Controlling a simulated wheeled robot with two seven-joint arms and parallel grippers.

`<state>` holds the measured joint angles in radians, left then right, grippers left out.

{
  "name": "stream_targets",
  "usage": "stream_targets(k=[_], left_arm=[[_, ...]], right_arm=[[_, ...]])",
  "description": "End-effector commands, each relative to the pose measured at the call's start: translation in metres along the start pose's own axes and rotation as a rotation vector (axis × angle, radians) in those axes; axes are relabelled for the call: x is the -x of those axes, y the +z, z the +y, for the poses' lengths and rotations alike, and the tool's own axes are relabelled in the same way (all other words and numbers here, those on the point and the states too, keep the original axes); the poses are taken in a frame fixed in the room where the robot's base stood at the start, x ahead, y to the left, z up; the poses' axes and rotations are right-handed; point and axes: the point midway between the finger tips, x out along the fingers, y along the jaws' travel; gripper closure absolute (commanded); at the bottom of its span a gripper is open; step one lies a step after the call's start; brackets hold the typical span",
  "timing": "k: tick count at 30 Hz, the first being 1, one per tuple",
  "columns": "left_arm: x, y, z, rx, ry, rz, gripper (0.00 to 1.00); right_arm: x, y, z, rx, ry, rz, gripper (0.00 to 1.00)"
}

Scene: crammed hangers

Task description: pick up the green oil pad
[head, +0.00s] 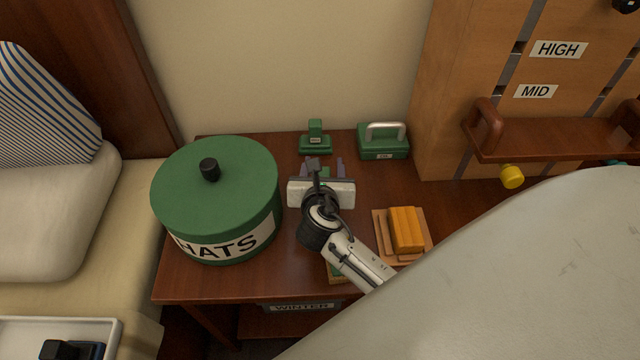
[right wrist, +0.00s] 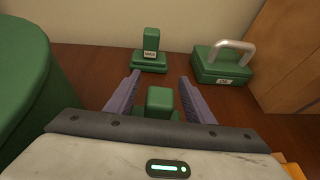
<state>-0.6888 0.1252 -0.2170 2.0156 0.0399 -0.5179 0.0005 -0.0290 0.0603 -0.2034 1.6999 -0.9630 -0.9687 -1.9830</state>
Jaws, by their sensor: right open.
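A green pad with an upright block grip (right wrist: 160,100) stands between the fingers of my right gripper (right wrist: 159,77) in the right wrist view. A second green pad (head: 316,143) of like shape stands behind, with a small label that seems to read WAX in the right wrist view (right wrist: 150,58). My left gripper is not in view.
A green handled box (head: 383,148) stands at the back right. A large round green HATS box (head: 215,195) fills the table's left. An orange block (head: 406,229) on a wooden tray is right of my arm. A wooden rack (head: 550,140) rises at the right.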

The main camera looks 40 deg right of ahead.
Motion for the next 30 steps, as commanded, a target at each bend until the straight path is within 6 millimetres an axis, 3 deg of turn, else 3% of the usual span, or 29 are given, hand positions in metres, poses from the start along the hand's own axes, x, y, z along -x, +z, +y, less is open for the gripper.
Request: stream_targets(k=[9,18,25,30], left_arm=[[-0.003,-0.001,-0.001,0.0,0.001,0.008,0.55],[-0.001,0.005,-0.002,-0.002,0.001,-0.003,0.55],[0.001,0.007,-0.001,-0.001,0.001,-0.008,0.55],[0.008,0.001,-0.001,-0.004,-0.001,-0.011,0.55]], right_arm=[[-0.004,0.0,-0.002,-0.001,0.0,0.0,0.52],[-0.004,0.0,-0.002,-0.001,0.0,0.0,0.98],[-0.003,0.002,-0.002,-0.001,0.0,0.0,0.98],[0.006,0.025,-0.001,-0.003,0.002,-0.003,0.98]])
